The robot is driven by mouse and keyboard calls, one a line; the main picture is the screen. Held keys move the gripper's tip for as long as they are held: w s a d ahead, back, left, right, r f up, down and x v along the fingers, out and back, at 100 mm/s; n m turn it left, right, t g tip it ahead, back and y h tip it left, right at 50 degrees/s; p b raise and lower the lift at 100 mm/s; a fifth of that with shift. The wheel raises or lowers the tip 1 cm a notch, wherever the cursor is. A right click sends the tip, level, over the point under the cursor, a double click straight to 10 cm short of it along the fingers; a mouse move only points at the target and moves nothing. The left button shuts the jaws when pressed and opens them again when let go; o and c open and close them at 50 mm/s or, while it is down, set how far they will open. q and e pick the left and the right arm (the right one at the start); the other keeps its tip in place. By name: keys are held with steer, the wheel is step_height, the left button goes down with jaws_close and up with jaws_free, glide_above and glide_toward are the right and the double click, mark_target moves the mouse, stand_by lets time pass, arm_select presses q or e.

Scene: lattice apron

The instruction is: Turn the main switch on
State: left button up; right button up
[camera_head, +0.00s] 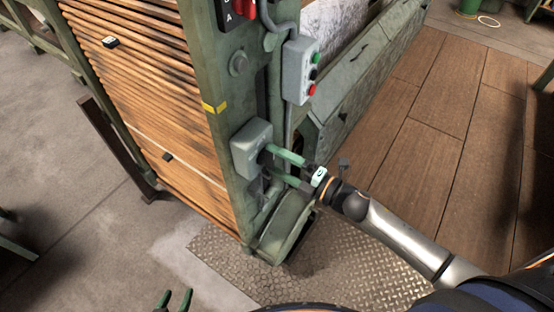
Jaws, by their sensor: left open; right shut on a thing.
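A grey switch box (246,150) is mounted low on the green machine post; I take it as the main switch. My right gripper (266,161) reaches it from the right, its green fingers above and below a dark knob on the box's right face. It is shut on that knob, which is mostly hidden between the fingers, so its turn position cannot be read. My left gripper (176,296) is at the bottom edge, open and empty, well away from the box.
A grey button box (299,70) with green, black and red buttons hangs above my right gripper. A red part (246,9) shows at the top of the post. Stacked wooden slats (150,80) stand left. A metal tread plate (310,275) lies below.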

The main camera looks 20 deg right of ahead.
steer(key=o, duration=1.1)
steer(key=b+v, duration=0.1)
steer(key=v, duration=1.1)
steer(key=shift+s+d, duration=0.2)
steer(key=s+a+f+m+g+h+p, duration=0.1)
steer(key=s+f+m+h, duration=0.2)
steer(key=m, duration=0.4)
steer(key=s+a+f+m+g+h+p, duration=0.2)
steer(key=f+m, duration=0.3)
steer(key=m, duration=0.3)
steer(key=s+a+f+m+g+h+p, duration=0.1)
steer(key=s+f+m+h+p, duration=0.1)
steer(key=m, duration=0.6)
steer(key=shift+s+a+f+g+h, duration=0.2)
steer(key=shift+s+f+h, duration=0.2)
steer(key=shift+s+f, duration=0.25)
steer(key=shift+s+a+f+g+h, duration=0.2)
steer(key=shift+s+f+h, duration=0.25)
steer(key=shift+f, duration=0.2)
